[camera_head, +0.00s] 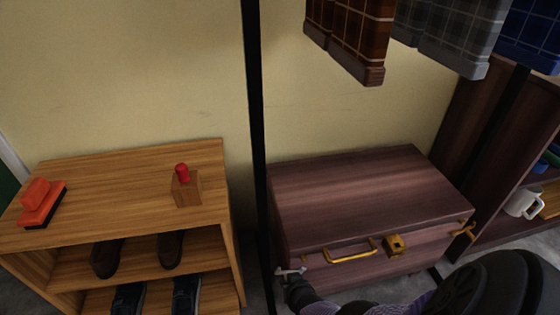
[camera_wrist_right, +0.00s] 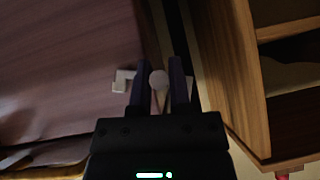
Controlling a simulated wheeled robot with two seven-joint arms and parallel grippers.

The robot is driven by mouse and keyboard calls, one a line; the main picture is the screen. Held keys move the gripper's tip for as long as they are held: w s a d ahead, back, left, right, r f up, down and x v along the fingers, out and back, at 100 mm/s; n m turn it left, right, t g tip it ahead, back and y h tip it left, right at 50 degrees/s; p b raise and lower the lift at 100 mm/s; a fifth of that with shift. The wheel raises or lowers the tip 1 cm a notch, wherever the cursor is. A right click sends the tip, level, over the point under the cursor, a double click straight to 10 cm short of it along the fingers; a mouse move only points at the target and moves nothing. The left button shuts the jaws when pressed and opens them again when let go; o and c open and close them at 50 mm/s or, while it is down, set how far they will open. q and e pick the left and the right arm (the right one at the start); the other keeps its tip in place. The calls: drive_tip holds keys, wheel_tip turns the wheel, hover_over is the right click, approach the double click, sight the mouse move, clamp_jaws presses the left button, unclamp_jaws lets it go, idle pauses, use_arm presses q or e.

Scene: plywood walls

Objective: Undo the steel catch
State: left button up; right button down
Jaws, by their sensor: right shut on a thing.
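The steel catch (camera_head: 289,272) is a small pale metal piece at the left end of the front of a dark brown chest (camera_head: 360,184). In the right wrist view, its bracket (camera_wrist_right: 124,80) sits against the brown wood, and its rounded knob (camera_wrist_right: 158,78) lies between my fingers. My right gripper (camera_head: 288,280) reaches in from the lower right and is shut on the catch; in the wrist view the two dark fingers (camera_wrist_right: 161,88) stand on either side of the knob. My left gripper is in neither view.
The chest front has a brass handle (camera_head: 352,252), a brass fitting (camera_head: 395,244) and a brass catch (camera_head: 463,230) at its right end. A light wooden shoe rack (camera_head: 110,195) stands left. Checked clothes (camera_head: 350,38) hang above. A shelf with a mug (camera_head: 523,203) stands right.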

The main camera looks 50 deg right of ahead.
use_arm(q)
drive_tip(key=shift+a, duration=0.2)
use_arm(e)
drive_tip(key=c, duration=0.6)
unclamp_jaws()
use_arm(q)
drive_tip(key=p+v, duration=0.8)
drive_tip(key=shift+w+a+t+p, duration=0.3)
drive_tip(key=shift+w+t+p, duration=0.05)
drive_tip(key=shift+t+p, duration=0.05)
use_arm(e)
drive_tip(key=v, duration=1)
drive_tip(key=shift+f, duration=0.1)
